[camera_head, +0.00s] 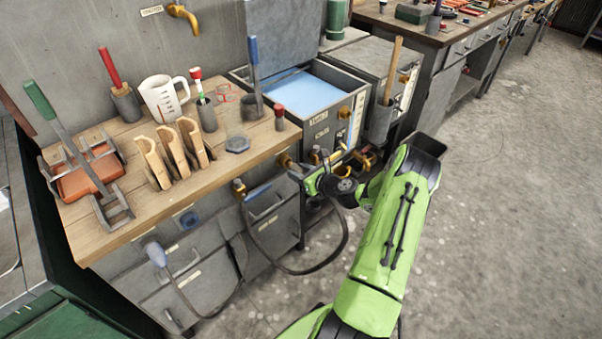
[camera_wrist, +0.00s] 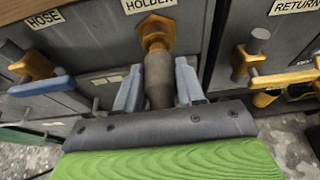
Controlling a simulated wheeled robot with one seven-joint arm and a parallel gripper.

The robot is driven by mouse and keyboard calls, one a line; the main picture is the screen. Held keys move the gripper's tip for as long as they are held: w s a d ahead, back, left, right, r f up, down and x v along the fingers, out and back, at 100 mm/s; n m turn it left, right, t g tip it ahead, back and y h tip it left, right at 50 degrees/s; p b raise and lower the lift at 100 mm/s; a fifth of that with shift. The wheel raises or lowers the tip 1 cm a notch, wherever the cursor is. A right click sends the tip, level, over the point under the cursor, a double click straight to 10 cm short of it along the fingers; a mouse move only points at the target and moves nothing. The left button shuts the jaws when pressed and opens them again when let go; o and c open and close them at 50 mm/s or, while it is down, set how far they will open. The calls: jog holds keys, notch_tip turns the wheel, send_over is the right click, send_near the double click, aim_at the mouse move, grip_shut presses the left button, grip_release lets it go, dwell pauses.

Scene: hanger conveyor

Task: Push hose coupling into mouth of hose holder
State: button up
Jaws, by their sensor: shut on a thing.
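The hose coupling (camera_wrist: 158,82) is a grey tapered piece in the wrist view. My gripper (camera_wrist: 157,70) is shut on it, with one pale finger on each side. The hose holder (camera_wrist: 156,33) is an orange-brass fitting under the "HOLDER" label, straight ahead of the coupling. The coupling's far end meets the holder's mouth in this view; I cannot tell how deep it sits. In the head view my gripper (camera_head: 305,178) is at the cabinet front, and its fingers and the coupling are too small to make out clearly. A dark hose (camera_head: 335,250) loops below it.
An orange fitting (camera_wrist: 32,65) with a blue lever (camera_wrist: 42,86) is left, near the "HOSE" label. Another orange valve (camera_wrist: 245,62) is right, near "RETURN". The wooden bench (camera_head: 110,225) carries tools and a jug. The floor right is clear.

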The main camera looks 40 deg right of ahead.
jog(key=shift+w, duration=1.3)
dwell(1.4)
jog(key=o, duration=0.9)
jog(key=o, duration=0.6)
jog(key=shift+c, duration=0.2)
jog(key=p+v, duration=0.3)
jog(key=v, duration=1.2)
jog(key=shift+s+p, duration=0.35)
jog(key=shift+r, duration=0.15)
